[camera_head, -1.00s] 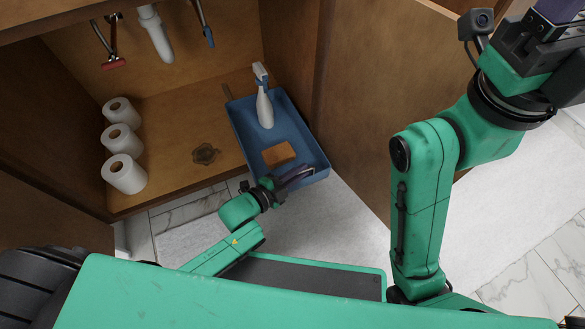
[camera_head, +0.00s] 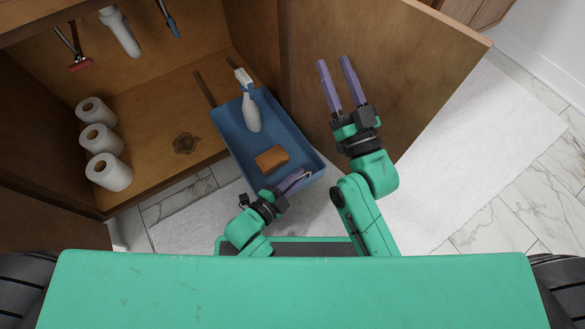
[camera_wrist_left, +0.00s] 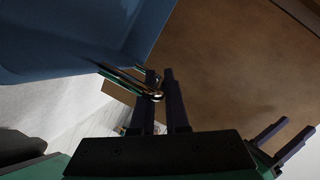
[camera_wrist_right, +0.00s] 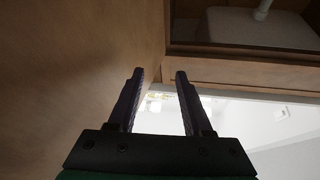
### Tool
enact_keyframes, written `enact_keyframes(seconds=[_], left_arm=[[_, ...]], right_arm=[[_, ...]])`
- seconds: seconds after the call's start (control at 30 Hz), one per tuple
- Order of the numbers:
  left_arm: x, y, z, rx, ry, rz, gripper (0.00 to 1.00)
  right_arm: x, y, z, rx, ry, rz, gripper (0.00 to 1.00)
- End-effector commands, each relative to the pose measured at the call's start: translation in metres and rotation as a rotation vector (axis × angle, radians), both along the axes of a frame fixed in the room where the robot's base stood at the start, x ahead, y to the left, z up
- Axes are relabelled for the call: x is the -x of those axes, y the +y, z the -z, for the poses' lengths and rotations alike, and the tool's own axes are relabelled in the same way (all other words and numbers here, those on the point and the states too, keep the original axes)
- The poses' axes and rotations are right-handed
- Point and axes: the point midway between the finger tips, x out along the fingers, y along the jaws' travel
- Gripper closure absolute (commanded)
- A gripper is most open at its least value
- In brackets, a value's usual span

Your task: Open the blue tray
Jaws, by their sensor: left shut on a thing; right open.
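The blue tray (camera_head: 232,143) sticks out over the front edge of the cabinet, with rails showing behind it. It holds a white spray bottle (camera_head: 251,112) and an orange-brown sponge (camera_head: 272,160). My left gripper (camera_head: 296,180) is at the tray's front end. In the left wrist view its fingers (camera_wrist_left: 163,98) are shut on the tray's metal handle (camera_wrist_left: 140,84), beside the blue tray wall (camera_wrist_left: 85,35). My right gripper (camera_head: 335,82) is open and empty, in front of the open cabinet door. Its spread fingers also show in the right wrist view (camera_wrist_right: 157,100).
The open wooden door (camera_head: 400,60) stands to the right of the tray. Several white paper rolls (camera_head: 108,172) stand on the cabinet floor at left. A white drain pipe (camera_head: 120,32) hangs at the back. A pale rug (camera_head: 460,150) covers the floor in front.

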Motion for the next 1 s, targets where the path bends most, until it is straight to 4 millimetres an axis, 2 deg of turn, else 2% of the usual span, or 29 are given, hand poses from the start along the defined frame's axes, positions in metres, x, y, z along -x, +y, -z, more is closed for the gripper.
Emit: enact_keyframes(seconds=[0.1,0.2,0.33,0.5,0.83,0.87,0.9,0.93,1.0], left_arm=[[0.011,-0.004,0.002,-0.004,0.010,0.000,1.00],[0.016,-0.008,0.002,-0.003,0.010,-0.001,1.00],[0.020,-0.010,0.003,-0.005,0.010,-0.001,1.00],[0.023,-0.012,0.003,-0.006,0.008,-0.001,1.00],[0.023,-0.012,0.003,-0.006,0.008,-0.001,1.00],[0.022,-0.012,0.003,-0.006,0.008,-0.001,0.76],[0.022,-0.012,0.003,-0.005,0.007,-0.002,0.61],[0.022,-0.012,0.003,-0.005,0.007,-0.002,0.58],[0.022,-0.012,0.002,-0.004,0.006,0.000,0.58]], right_arm=[[0.004,0.004,0.032,0.016,0.096,-0.013,0.50],[0.008,0.006,0.053,0.026,0.157,-0.022,0.50],[0.012,0.007,0.071,0.036,0.210,-0.029,0.50],[0.015,0.008,0.082,0.041,0.239,-0.033,0.50],[0.015,0.009,0.083,0.042,0.242,-0.034,0.50],[0.015,0.009,0.083,0.042,0.242,-0.034,0.50],[0.015,0.009,0.083,0.042,0.242,-0.034,0.50],[0.015,0.009,0.083,0.042,0.242,-0.034,0.50],[0.015,0.009,0.082,0.041,0.241,-0.033,0.50]])
